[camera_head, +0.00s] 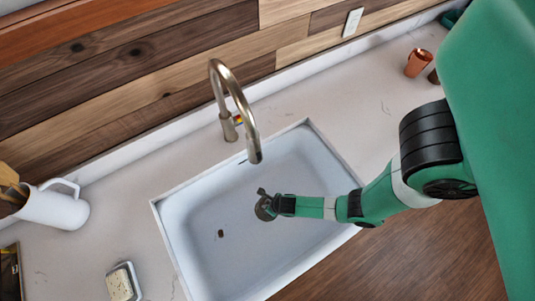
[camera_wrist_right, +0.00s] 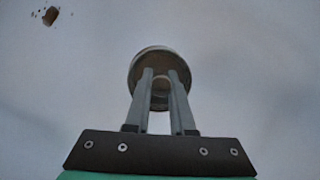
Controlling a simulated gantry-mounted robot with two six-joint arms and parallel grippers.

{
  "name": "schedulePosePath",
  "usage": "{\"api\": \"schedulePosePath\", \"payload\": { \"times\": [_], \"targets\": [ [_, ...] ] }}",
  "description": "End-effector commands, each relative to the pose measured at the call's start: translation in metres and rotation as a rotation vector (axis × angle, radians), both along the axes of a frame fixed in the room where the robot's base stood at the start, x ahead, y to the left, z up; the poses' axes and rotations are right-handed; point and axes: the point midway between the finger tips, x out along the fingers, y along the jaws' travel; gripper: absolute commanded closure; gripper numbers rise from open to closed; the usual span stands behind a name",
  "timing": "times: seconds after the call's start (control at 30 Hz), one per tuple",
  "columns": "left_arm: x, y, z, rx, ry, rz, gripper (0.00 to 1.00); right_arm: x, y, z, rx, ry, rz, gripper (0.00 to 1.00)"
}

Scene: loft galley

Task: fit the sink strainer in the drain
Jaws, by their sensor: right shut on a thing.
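My right gripper (camera_head: 267,200) reaches in from the right over the white sink basin (camera_head: 190,210). In the right wrist view its fingers (camera_wrist_right: 160,85) are shut on the round grey metal strainer (camera_wrist_right: 161,53), which is held beyond the fingertips. In the head view the strainer (camera_head: 264,210) is small and partly covered by the gripper. The dark brown drain (camera_head: 221,233) is in the basin floor, left of and below the strainer in the picture. The drain also shows at the top left of the right wrist view (camera_wrist_right: 50,16), apart from the strainer. My left gripper is not in view.
A curved metal faucet (camera_head: 232,95) stands behind the sink, its spout over the basin. A white pitcher (camera_head: 62,208) with wooden utensils stands at the left. A sponge on a dish (camera_head: 121,284) lies at the front left. A copper cup (camera_head: 417,63) stands at the back right.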

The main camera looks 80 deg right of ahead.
Motion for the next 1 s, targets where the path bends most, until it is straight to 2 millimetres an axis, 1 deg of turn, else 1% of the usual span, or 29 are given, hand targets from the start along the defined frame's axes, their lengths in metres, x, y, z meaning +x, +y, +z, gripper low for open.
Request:
{"api": "schedulePosePath", "payload": {
  "times": [0.03,1.0],
  "targets": [
    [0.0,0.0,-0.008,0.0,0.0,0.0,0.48,0.0,0.0,-0.008,0.0,0.0,0.0,1.0],
    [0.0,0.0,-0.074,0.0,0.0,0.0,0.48,0.0,0.0,-0.086,-0.001,-0.001,0.001,1.0]
  ]
}}
